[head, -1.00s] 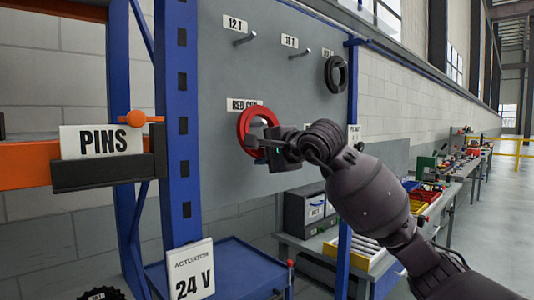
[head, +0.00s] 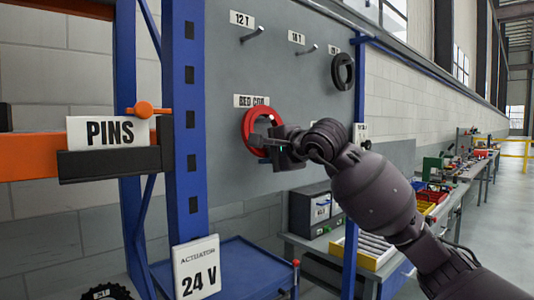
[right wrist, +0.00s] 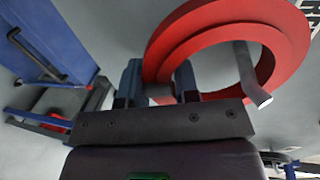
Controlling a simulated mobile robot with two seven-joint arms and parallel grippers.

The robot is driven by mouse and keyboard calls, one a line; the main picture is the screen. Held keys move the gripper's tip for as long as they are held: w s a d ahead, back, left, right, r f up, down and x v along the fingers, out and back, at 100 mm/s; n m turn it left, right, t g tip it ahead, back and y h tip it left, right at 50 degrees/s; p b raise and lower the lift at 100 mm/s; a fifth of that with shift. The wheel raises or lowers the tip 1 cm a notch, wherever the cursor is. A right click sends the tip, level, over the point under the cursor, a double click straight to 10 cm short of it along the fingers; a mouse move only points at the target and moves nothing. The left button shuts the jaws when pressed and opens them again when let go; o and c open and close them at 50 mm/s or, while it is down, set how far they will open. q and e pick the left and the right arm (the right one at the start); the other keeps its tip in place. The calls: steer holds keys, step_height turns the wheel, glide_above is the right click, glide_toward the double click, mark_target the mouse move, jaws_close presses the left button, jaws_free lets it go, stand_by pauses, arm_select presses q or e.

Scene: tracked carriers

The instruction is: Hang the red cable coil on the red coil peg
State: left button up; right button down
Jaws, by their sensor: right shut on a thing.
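The red cable coil (head: 247,132) is a thick red ring held upright against the grey panel, just below its label. My right gripper (head: 268,142) is shut on the coil's rim on the side towards my arm. In the right wrist view the coil (right wrist: 283,22) runs between the two fingers (right wrist: 160,80). The grey peg (right wrist: 245,70) with an upturned tip shows in that view within the ring's opening, its end in front of the band. It appears to pass through the ring; whether the coil rests on it I cannot tell. My left gripper is not in view.
The panel (head: 300,85) also carries a 12 T peg (head: 252,35), an 18 T peg (head: 307,50) and a black ring (head: 343,72) on another peg. A blue rack post (head: 184,130) stands left. A blue tray (head: 235,270) and grey drawers (head: 312,208) are below.

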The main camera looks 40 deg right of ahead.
steer(key=c, duration=0.8)
jaws_free()
steer(key=b+v, duration=0.1)
steer(key=v, duration=1)
